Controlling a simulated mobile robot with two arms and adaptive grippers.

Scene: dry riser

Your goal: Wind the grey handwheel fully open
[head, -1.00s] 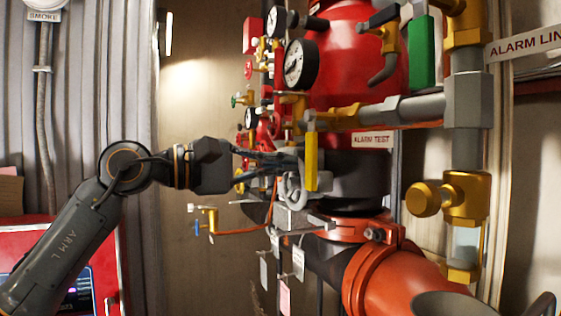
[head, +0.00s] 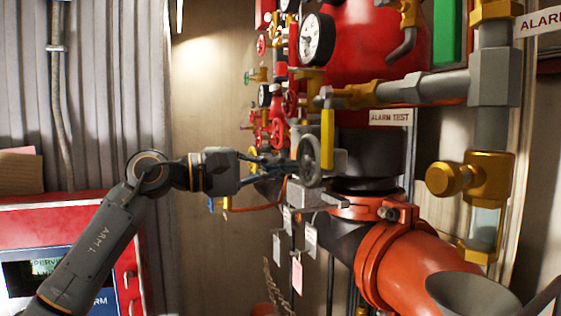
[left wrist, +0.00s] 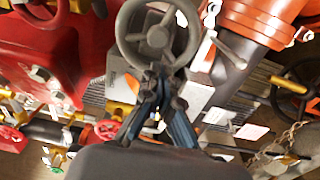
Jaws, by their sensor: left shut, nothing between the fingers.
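The grey handwheel (head: 309,160) is a spoked ring seen nearly edge-on in the head view, just below the yellow lever (head: 327,138). In the left wrist view the handwheel (left wrist: 137,42) shows face-on at the top centre, with its spokes and hub visible. My left gripper (head: 292,166) reaches in from the left, with its tips at the wheel's left side. In the left wrist view my left gripper (left wrist: 160,78) has its fingers together at the wheel's lower rim, with nothing held. I cannot tell whether they touch it. My right gripper is not in view.
A red vertical pipe (head: 375,50) with gauges and small valves stands behind. A brass and grey branch pipe (head: 435,86) runs right above the wheel. Hanging tags (head: 297,272) and an orange pipe coupling (head: 385,260) lie below. A red cabinet (head: 60,205) stands at left.

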